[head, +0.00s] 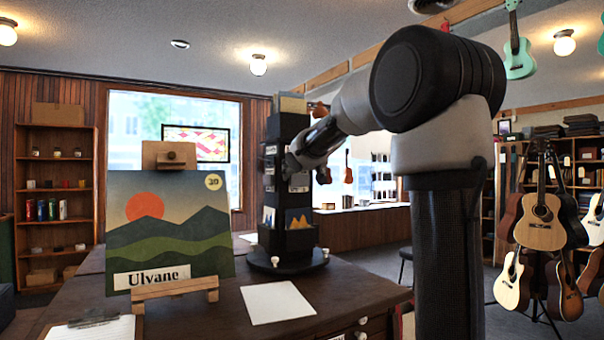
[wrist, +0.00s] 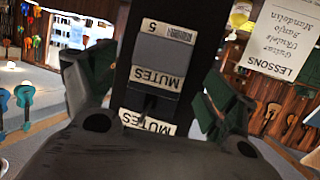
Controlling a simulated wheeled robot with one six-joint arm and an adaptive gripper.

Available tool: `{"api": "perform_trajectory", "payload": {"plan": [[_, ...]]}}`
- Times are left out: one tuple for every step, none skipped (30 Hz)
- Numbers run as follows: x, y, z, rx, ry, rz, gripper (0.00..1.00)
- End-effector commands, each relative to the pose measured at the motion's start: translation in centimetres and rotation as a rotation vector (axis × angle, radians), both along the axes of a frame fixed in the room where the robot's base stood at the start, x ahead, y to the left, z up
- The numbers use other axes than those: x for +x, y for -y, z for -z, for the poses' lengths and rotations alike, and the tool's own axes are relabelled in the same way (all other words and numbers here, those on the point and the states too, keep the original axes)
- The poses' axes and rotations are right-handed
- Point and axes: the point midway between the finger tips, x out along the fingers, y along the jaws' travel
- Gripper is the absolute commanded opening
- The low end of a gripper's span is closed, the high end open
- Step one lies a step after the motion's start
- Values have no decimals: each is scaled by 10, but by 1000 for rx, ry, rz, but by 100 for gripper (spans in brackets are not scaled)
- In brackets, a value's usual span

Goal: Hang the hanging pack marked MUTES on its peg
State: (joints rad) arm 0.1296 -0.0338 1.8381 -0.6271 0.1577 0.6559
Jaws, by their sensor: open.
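In the wrist view, which is upside down, a grey pack (wrist: 157,54) with a white MUTES label sits against the dark display tower. A second MUTES label (wrist: 147,122) is on the tower just above the pack in the real upright sense. A dark peg-like piece shows between the two labels; my gripper hides part of it, and I cannot tell how the pack is seated on it. My gripper (wrist: 152,92) is open, its fingers apart on either side of the pack. In the head view my gripper (head: 302,154) is at the upper part of the black tower (head: 287,242); the pack cannot be made out there.
The tower stands on a brown table (head: 215,305) with a white paper (head: 276,302), a clipboard (head: 95,328) and an Ulvane picture (head: 168,235) on an easel. Guitars on a stand (head: 540,210) are at the right. A LESSONS sign (wrist: 280,42) is behind.

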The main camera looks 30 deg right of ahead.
Motion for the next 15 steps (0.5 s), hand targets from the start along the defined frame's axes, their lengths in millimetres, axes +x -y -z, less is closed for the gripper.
{"api": "perform_trajectory", "payload": {"plan": [[0,0,0,0,0,0,85],[0,0,0,0,0,0,85],[0,0,0,0,0,0,85],[0,0,0,0,0,0,85],[-1,0,0,0,0,0,85],[-2,0,-1,0,0,0,85],[-4,-1,-2,0,1,0,85],[-6,-2,-3,1,1,0,85],[-11,-3,-6,0,2,0,85],[-15,-4,-7,0,3,0,85],[-20,-5,-10,0,4,-1,85],[-28,-7,-13,1,4,-2,85],[-34,-9,-15,0,4,-1,85],[-40,-10,-18,0,4,-1,85],[-49,-12,-21,0,5,-2,85]]}}
